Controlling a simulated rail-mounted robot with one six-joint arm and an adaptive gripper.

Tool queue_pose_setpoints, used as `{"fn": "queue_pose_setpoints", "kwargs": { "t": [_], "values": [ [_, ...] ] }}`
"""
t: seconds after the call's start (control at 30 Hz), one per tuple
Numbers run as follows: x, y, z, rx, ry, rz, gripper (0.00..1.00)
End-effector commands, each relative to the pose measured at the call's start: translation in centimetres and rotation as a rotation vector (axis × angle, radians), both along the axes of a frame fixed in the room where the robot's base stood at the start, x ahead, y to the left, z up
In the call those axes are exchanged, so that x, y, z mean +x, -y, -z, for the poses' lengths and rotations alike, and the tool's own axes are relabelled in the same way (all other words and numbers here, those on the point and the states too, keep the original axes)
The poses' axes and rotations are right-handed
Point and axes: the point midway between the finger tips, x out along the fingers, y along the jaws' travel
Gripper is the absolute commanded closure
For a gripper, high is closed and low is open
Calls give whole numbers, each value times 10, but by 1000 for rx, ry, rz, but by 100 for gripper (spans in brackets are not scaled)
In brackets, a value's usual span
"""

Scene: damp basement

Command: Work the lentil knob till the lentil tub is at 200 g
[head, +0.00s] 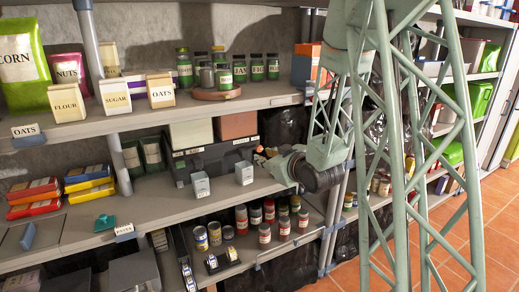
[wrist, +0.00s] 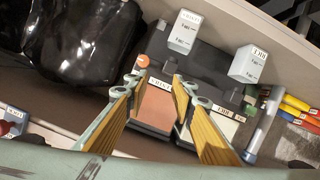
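The dispenser is a dark grey unit (head: 205,163) on the middle shelf with a pale bin (head: 190,133) and a terracotta bin (head: 238,125) on top. My gripper (wrist: 158,80) is open and empty, one fingertip close beside that knob; contact is unclear. It also shows at the dispenser's right end (head: 266,158).
Jars (head: 257,68) and labelled bags (head: 115,97) stand on the upper shelf above the dispenser. Colored boxes (head: 90,180) are on the left, cans and jars (head: 264,232) below. A shelf post (wrist: 264,125) stands near the pale bin. The shelf front between the tubs and edge is clear.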

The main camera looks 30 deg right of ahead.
Motion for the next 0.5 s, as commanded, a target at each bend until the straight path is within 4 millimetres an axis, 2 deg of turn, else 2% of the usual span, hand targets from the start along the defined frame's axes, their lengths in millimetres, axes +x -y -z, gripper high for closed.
{"fn": "queue_pose_setpoints", "kwargs": {
  "t": [0.5],
  "values": [
    [9, 28, 25, 45, 166, -28, 76]
  ]
}}
